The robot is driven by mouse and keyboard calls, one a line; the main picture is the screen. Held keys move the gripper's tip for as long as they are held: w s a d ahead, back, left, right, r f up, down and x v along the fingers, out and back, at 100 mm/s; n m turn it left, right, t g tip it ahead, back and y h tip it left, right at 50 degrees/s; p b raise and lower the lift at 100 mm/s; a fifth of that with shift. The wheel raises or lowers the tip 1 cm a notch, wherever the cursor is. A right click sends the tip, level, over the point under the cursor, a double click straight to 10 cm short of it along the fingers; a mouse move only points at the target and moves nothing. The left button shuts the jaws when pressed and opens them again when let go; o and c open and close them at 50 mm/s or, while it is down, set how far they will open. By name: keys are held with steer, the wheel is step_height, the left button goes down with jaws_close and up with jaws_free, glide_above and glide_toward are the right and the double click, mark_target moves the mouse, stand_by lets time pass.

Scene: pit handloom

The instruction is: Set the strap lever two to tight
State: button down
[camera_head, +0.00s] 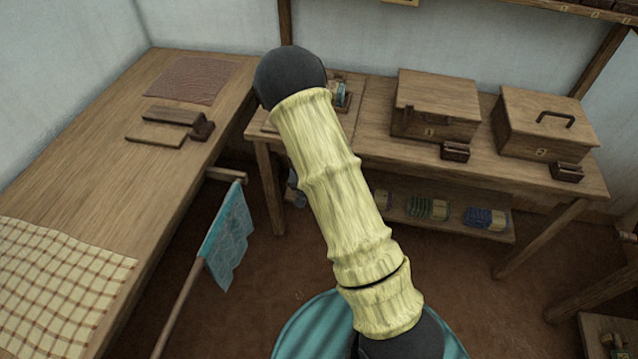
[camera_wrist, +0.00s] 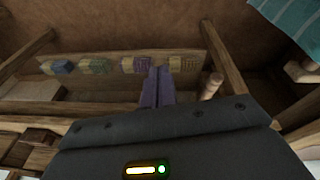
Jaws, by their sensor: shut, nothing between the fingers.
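I cannot make out a strap lever two for certain in either view. In the head view a wooden chest marked 1 (camera_head: 436,98) and a second wooden chest (camera_head: 540,122) with a dark handle and a plate that seems to read 2 stand on the back bench. A small dark box (camera_head: 566,172) sits in front of the second chest. In the wrist view my gripper (camera_wrist: 162,72) has its purple fingers together with nothing between them, pointing over the low shelf. In the head view my arm hides the gripper.
Low shelf (camera_head: 455,226) under the back bench holds several coloured bundles. The left table (camera_head: 90,180) carries a checked cloth (camera_head: 55,270), a brown mat (camera_head: 193,80) and wooden blocks (camera_head: 172,116). A teal cloth (camera_head: 228,240) hangs on a pole between them.

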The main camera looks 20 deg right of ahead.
steer(key=s+a, duration=0.2)
steer(key=s, duration=0.1)
steer(key=s+a+r, duration=0.1)
steer(key=s, duration=0.1)
steer(key=shift+r+b, duration=0.1)
steer(key=shift+b, duration=0.2)
steer(key=shift+s+a, duration=0.1)
steer(key=shift+a, duration=0.05)
steer(key=shift+r, duration=0.15)
steer(key=s+r+n+p, duration=0.1)
steer(key=s+r, duration=0.3)
steer(key=r, duration=0.4)
steer(key=s+d+r+n+y+p, duration=0.1)
steer(key=s+r+p, duration=0.2)
steer(key=r, duration=0.6)
steer(key=s+d+r+n+p, duration=0.1)
steer(key=s+r+p, duration=0.1)
steer(key=s+r, duration=0.5)
step_height(320, 180, up, 2)
steer(key=shift+r+n+t+y, duration=0.1)
steer(key=shift+n+t+y, duration=0.2)
steer(key=shift+n+y, duration=0.1)
steer(key=shift+d, duration=0.1)
